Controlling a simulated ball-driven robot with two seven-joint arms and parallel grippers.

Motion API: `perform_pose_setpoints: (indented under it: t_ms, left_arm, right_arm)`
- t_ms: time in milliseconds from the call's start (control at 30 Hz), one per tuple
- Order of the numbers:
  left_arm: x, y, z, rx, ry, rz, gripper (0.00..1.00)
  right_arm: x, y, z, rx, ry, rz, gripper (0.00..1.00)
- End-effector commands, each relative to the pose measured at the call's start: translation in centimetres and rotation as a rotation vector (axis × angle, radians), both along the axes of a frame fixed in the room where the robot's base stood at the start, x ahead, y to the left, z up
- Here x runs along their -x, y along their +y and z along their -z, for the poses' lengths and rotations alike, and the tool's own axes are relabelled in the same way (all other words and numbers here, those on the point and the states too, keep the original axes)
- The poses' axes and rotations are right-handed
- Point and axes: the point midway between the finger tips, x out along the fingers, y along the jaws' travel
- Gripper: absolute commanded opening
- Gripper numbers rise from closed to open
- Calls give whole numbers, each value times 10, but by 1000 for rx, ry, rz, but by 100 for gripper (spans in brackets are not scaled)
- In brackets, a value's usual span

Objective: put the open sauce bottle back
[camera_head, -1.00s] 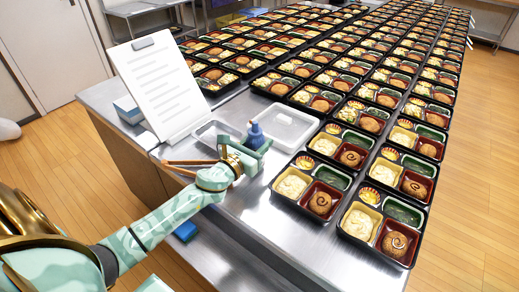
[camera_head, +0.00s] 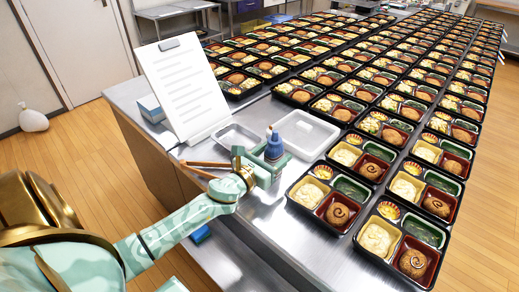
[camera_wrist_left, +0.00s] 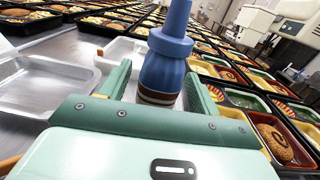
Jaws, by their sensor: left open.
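The blue sauce bottle (camera_head: 274,149) stands upright on the steel counter, by the near left corner of the white tray. In the left wrist view the bottle (camera_wrist_left: 163,68) has a tapering nozzle, cut off by the top edge, and a dark brown band near its base. My left gripper (camera_head: 262,166) is at the bottle, low over the counter. Its green fingers (camera_wrist_left: 158,88) are open, one on each side of the bottle, with gaps showing. The bottle's lowest part is hidden behind the gripper body. My right gripper is not in view.
A white tray (camera_head: 336,137) lies behind the bottle. A smaller metal tray (camera_head: 236,128), a clipboard with a sheet (camera_head: 183,88) and brown sticks (camera_head: 205,164) are to the left. Rows of filled bento trays (camera_head: 352,232) crowd the right. The counter's front edge is near my arm.

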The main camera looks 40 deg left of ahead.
Motion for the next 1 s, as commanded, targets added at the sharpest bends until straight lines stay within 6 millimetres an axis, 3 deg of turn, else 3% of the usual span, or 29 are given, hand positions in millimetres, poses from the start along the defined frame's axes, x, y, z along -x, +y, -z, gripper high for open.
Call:
perform_pose_setpoints:
  t_ms: [200, 400, 600, 1000]
  left_arm:
    - [54, 2, 2, 1, 3, 0, 62]
    - [89, 4, 1, 0, 1, 0, 62]
    - [100, 5, -1, -1, -1, -1, 62]
    - [100, 5, -1, -1, -1, -1, 62]
  right_arm:
    - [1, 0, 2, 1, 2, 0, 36]
    - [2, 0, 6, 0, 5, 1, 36]
    - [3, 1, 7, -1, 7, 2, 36]
    - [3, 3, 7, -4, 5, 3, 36]
